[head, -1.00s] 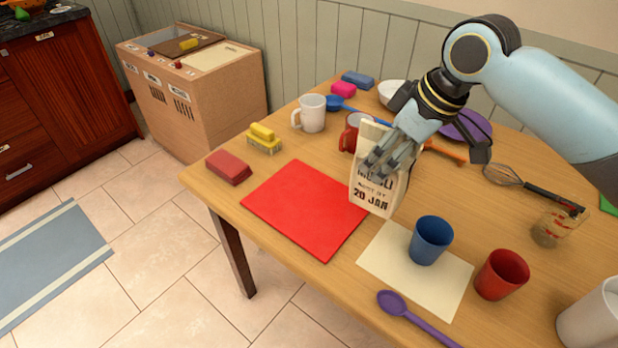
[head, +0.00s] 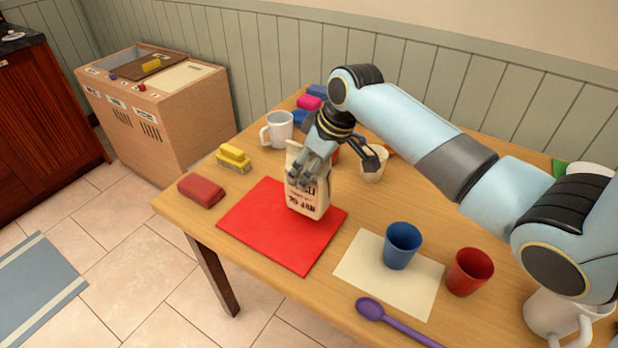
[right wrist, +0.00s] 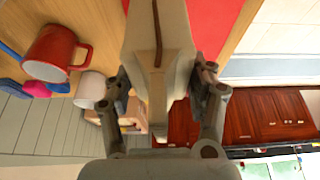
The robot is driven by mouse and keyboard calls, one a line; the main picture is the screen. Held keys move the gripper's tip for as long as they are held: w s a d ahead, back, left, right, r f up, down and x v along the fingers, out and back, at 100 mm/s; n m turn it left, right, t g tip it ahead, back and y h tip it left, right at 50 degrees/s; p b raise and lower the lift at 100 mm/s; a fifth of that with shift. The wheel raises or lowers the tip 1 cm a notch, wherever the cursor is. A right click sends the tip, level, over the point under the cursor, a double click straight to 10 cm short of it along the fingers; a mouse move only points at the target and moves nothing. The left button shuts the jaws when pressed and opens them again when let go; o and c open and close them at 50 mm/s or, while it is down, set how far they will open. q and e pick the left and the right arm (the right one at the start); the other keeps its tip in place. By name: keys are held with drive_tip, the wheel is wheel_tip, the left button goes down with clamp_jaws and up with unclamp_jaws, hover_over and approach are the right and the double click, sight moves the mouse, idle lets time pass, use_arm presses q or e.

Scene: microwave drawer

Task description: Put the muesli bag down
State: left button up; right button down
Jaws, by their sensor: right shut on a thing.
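The muesli bag (head: 308,200) is a cream paper bag with dark print. My right gripper (head: 312,172) is shut on its upper part. The bag is over the right part of the red mat (head: 262,225); I cannot tell whether its base touches the mat. In the right wrist view the bag (right wrist: 160,50) stands between the two fingers (right wrist: 163,95), with a piece of the red mat (right wrist: 213,20) beside it. My left gripper is not in view.
A blue cup (head: 402,246) stands on a cream mat (head: 365,275), with a red cup (head: 469,271) and purple spoon (head: 395,320) near it. A red block (head: 201,190), yellow sponges (head: 234,158) and white mug (head: 278,130) sit left and behind.

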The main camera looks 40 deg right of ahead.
sight(331, 157)
drive_tip(key=shift+f, duration=1.5)
drive_tip(key=shift+c, duration=2.1)
unclamp_jaws()
drive_tip(key=shift+s+f, duration=0.1)
drive_tip(key=p+v, duration=0.1)
drive_tip(key=v, duration=1)
drive_tip(key=shift+d, duration=0.1)
drive_tip(key=shift+s+r, duration=0.3)
drive_tip(key=shift+r, duration=0.25)
